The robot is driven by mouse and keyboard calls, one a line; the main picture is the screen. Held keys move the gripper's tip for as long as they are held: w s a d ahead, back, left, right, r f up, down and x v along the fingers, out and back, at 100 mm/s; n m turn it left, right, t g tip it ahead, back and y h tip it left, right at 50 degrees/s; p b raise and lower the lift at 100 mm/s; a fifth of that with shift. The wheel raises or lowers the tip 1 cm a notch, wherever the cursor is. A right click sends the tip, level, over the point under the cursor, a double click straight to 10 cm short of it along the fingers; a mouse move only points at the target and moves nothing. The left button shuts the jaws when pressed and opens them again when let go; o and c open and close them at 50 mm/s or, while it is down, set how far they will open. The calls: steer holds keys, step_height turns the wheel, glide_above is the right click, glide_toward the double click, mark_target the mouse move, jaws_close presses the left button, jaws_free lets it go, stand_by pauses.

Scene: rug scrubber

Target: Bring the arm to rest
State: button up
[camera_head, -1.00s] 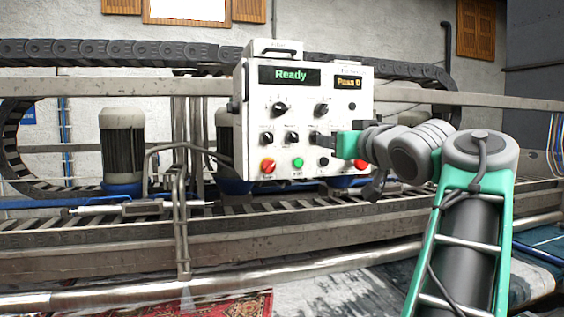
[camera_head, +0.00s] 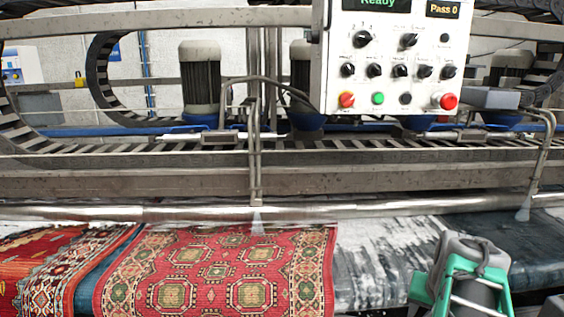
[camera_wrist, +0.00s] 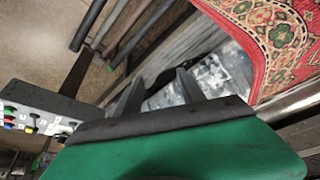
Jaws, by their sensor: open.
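My gripper (camera_wrist: 158,93) shows in the wrist view, with its two dark fingers apart and nothing between them. My green-and-grey arm (camera_head: 465,273) is low at the right of the head view, in front of the wet rugs. My gripper's fingers do not show in the head view. The white control panel (camera_head: 380,52) is at the upper right there, clear of the arm. Its screens read "Ready" and "Pass 0".
A red patterned rug (camera_head: 215,270) lies under the metal roller bar (camera_head: 120,213); it also shows in the wrist view (camera_wrist: 275,40). A box with coloured buttons (camera_wrist: 35,115) is at the left of the wrist view. Several pipes (camera_wrist: 125,30) lie near its top.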

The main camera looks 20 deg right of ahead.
steer(key=a+f+n+g+y, duration=0.15)
steer(key=a+f, duration=0.25)
steer(key=a, duration=0.4)
steer(key=a+f+n, duration=0.2)
steer(key=a+f, duration=0.1)
steer(key=a, duration=0.5)
steer(key=w+a+r+n, duration=0.1)
steer(key=w+a+n, duration=0.1)
steer(key=a, duration=0.5)
steer(key=w+a+r+n+t+y+p, duration=0.1)
steer(key=a+n, duration=0.3)
steer(key=a, duration=0.4)
steer(key=shift+w+r, duration=0.3)
steer(key=shift+w, duration=0.1)
steer(key=shift+d+t+y, duration=0.15)
steer(key=shift+t+y, duration=0.1)
